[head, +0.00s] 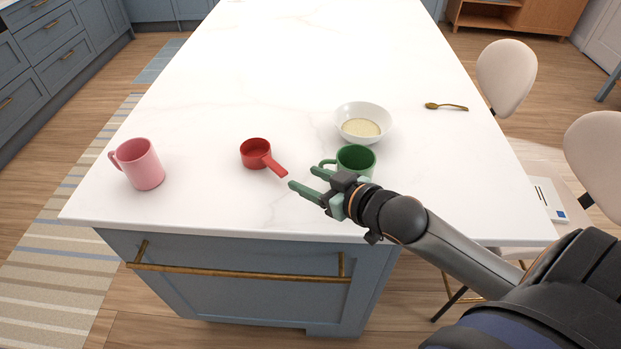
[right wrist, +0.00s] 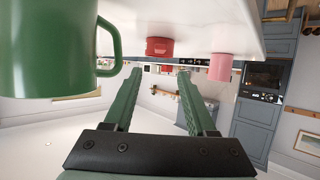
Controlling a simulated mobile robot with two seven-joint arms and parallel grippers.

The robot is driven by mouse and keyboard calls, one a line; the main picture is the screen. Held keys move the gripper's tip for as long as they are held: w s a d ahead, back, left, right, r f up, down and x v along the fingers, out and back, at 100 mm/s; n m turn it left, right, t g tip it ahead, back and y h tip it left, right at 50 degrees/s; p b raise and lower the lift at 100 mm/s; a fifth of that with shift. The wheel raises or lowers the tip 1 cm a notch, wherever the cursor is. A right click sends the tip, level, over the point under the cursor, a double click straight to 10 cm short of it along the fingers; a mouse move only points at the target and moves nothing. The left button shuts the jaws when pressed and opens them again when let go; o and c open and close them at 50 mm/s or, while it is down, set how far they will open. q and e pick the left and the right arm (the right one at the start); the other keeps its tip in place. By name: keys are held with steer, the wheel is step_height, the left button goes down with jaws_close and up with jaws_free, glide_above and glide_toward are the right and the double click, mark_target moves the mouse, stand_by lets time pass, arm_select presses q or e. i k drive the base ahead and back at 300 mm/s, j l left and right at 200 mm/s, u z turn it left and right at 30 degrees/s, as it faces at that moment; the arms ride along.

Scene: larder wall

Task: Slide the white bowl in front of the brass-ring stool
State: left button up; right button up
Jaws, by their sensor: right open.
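The white bowl (head: 352,110) stands upright on the white counter with something pale and grainy inside, behind the green mug in the head view. The near pale stool (head: 598,160) at the right edge has a dark leg and some brass low down. Another pale stool (head: 506,75) stands farther back on that side; its foot ring is hidden. My right gripper (head: 302,178) is open and empty over the counter's near part, pointing left, in front of the bowl and apart from it. Its green fingers (right wrist: 157,95) show empty in the right wrist view. My left gripper is out of view.
The green mug (head: 357,158) is close beside my right gripper and also fills the left of the right wrist view (right wrist: 50,45). A red measuring cup (head: 256,152), pink mug (head: 141,163) and brass spoon (head: 446,106) lie around. The far counter is clear.

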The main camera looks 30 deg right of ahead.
mark_target(364, 123)
steer(key=k+z, duration=0.1)
steer(key=z, duration=0.45)
steer(key=i+z, duration=0.1)
steer(key=z, duration=0.65)
